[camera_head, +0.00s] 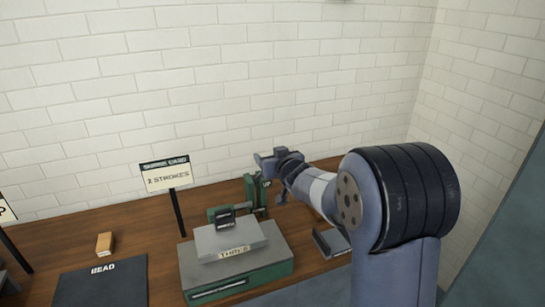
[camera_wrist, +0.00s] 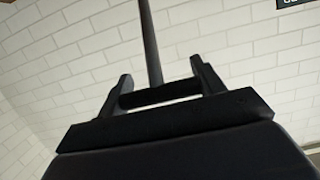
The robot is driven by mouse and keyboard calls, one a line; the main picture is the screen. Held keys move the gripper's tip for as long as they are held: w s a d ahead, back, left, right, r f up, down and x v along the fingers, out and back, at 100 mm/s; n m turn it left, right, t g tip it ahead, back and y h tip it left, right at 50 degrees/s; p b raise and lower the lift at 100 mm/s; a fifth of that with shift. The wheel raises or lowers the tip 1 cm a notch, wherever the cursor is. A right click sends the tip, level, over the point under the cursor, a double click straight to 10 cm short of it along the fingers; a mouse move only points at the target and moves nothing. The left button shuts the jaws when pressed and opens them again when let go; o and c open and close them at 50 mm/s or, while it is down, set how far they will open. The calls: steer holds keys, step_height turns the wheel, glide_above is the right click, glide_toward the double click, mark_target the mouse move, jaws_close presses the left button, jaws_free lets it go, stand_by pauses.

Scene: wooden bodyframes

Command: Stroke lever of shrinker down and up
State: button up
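The shrinker is a green machine (camera_head: 245,279) on the wooden bench, with a grey top block (camera_head: 229,237) and a green post (camera_head: 249,190) behind it. A label reading UP sits at the top of the post. My gripper (camera_head: 268,158) is at the post's top, just right of the label. In the wrist view, my gripper's two dark fingers (camera_wrist: 165,85) stand apart. A dark horizontal bar (camera_wrist: 160,93), seemingly the lever's grip, fills the gap between them, and a dark rod (camera_wrist: 150,45) rises beyond it. The lever is mostly hidden in the head view.
A sign reading 2 STROKES (camera_head: 167,176) stands on a black post left of the shrinker. A grey item (camera_head: 331,243) lies at right. A brick wall is behind.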

steer(key=shift+o, duration=1.4)
steer(key=shift+w+f, duration=0.15)
steer(key=shift+w, duration=0.05)
steer(key=shift+o, duration=0.7)
steer(key=shift+s, duration=0.1)
steer(key=v, duration=1)
steer(key=shift+s+b, duration=0.35)
steer(key=shift+w+d, duration=0.1)
steer(key=x, duration=1)
steer(key=shift+w+p, duration=0.3)
steer(key=shift+p, duration=0.1)
steer(key=shift+s, duration=0.15)
